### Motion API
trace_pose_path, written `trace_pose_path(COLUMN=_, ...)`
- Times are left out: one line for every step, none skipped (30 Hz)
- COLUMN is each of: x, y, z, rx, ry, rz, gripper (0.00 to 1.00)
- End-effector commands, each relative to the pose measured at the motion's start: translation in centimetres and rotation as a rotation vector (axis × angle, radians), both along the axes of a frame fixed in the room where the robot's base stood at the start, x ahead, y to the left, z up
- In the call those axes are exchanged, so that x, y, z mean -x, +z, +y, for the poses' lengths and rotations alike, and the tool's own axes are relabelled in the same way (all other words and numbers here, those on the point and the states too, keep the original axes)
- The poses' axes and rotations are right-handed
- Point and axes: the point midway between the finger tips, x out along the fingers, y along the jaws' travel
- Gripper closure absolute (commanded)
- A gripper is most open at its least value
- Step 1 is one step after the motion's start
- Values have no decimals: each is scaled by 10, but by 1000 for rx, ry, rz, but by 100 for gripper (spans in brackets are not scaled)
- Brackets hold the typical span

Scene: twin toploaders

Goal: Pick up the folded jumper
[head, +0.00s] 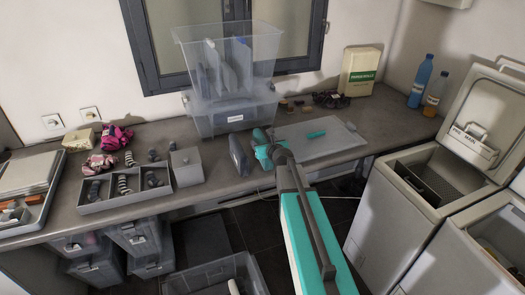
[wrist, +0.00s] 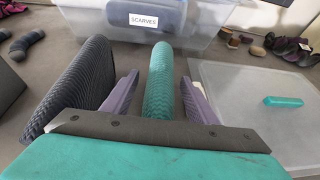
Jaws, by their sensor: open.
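Two folded knits stand on edge on the worktop, and both look like a folded jumper. The teal one (wrist: 160,62) stands between my gripper's fingers in the wrist view; its top shows in the head view (head: 260,135). The dark grey-blue one (head: 240,157) stands just left of it, and shows in the wrist view (wrist: 72,78) outside my left finger. My gripper (wrist: 158,82) is open, with one purple-grey finger on each side of the teal knit. I cannot tell whether either finger touches it. In the head view my gripper (head: 268,155) hides the teal knit's lower part.
A clear bin labelled SCARVES (wrist: 130,22) stands close behind, with another bin (head: 225,60) on top. A pale board (head: 325,142) with a small teal item (head: 316,134) lies right. A small grey box (head: 187,165) and divided tray (head: 125,187) are left. Open toploaders (head: 425,190) stand right.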

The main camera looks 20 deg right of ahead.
Motion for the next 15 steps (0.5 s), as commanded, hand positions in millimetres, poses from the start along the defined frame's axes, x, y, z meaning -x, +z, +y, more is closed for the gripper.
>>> trace_pose_path(x=0, y=0, z=0, rx=0, ry=0, rz=0, gripper=47)
trace_pose_path(x=0, y=0, z=0, rx=0, ry=0, rz=0, gripper=47)
trace_pose_path(x=0, y=0, z=0, rx=0, ry=0, rz=0, gripper=47)
trace_pose_path(x=0, y=0, z=0, rx=0, ry=0, rz=0, gripper=47)
trace_pose_path(x=0, y=0, z=0, rx=0, ry=0, rz=0, gripper=47)
trace_pose_path(x=0, y=0, z=-1, rx=0, ry=-1, rz=0, gripper=47)
trace_pose_path(x=0, y=0, z=-1, rx=0, ry=-1, rz=0, gripper=47)
trace_pose_path(x=0, y=0, z=-2, rx=-1, ry=-1, rz=0, gripper=47)
trace_pose_path(x=0, y=0, z=-2, rx=0, ry=-2, rz=0, gripper=47)
trace_pose_path(x=0, y=0, z=-2, rx=0, ry=-2, rz=0, gripper=47)
trace_pose_path(x=0, y=0, z=-2, rx=0, ry=-2, rz=0, gripper=47)
trace_pose_path(x=0, y=0, z=-3, rx=0, ry=-3, rz=0, gripper=47)
trace_pose_path(x=0, y=0, z=-3, rx=0, ry=-3, rz=0, gripper=47)
trace_pose_path(x=0, y=0, z=-3, rx=0, ry=-3, rz=0, gripper=47)
trace_pose_path(x=0, y=0, z=-3, rx=0, ry=-3, rz=0, gripper=47)
